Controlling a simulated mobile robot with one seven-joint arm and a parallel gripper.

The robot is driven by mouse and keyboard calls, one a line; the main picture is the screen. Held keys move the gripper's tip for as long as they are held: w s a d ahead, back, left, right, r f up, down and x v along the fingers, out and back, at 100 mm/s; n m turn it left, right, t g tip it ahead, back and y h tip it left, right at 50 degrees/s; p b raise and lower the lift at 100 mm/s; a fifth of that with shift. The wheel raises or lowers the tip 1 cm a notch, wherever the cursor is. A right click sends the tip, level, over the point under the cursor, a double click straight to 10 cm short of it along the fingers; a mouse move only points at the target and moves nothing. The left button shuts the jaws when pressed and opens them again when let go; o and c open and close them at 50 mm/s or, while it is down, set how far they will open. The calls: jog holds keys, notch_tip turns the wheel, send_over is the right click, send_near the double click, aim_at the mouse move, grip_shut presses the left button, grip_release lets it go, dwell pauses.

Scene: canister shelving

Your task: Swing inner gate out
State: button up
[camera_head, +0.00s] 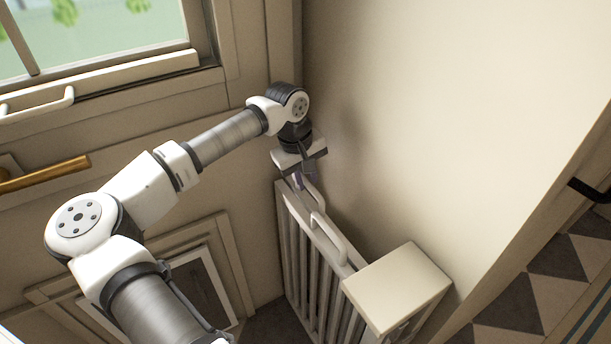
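The gate is a pale slatted gate (322,262) at the centre, running from the far corner toward the post with a flat cream cap (397,285). There seem to be two slatted layers side by side, close to the right wall. A pale curved handle (328,240) stands on the top rail. My gripper (298,182) points down at the far end of the top rail, by the corner. Its fingers are small and partly hidden, so I cannot tell whether they are open or touching the rail.
A door with a window (95,40), a brass lever (45,175) and a framed pet flap (205,285) stands at the left. The plain wall (430,110) rises close on the right of the gate. Checkered floor (545,290) shows at the lower right.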

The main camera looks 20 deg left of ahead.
grip_shut()
